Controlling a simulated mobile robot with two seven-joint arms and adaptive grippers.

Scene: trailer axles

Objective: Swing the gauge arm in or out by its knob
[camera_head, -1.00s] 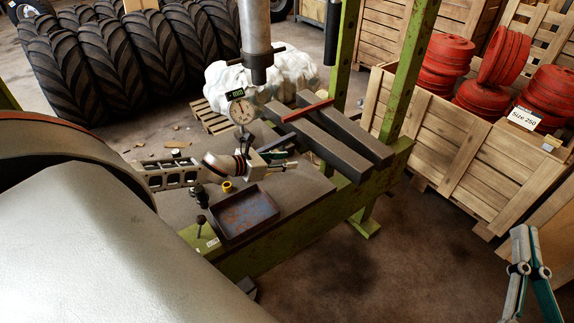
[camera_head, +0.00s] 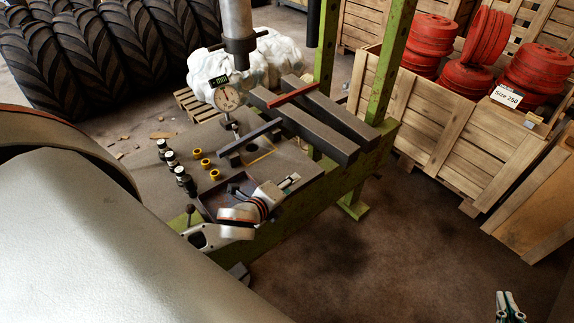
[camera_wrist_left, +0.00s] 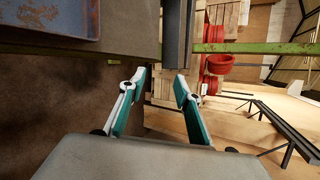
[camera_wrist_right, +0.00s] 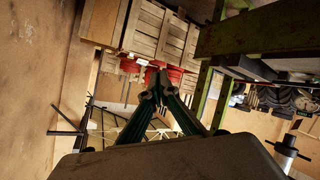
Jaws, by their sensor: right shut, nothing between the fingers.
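The dial gauge (camera_head: 228,97) has a round pale face and a small digital readout, and stands near the press ram at the back of the bench. Its arm and knob I cannot make out surely. A black-knobbed lever (camera_head: 189,209) stands at the bench's front left corner. My left gripper (camera_head: 291,181) is over the bench's front edge, beside the tray and apart from the gauge; in the left wrist view its fingers (camera_wrist_left: 158,80) are spread and empty. My right gripper (camera_head: 508,296) is shut and empty at the lower right; its tips meet in the right wrist view (camera_wrist_right: 157,80).
The shallow tray (camera_head: 204,203) is partly hidden by my left arm. Dark bottles (camera_head: 172,158) and yellow rings (camera_head: 205,163) stand on the bench left of it. Steel beams (camera_head: 320,125) lie at the back right. Wooden crates with red discs (camera_head: 410,110) stand beyond open floor.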

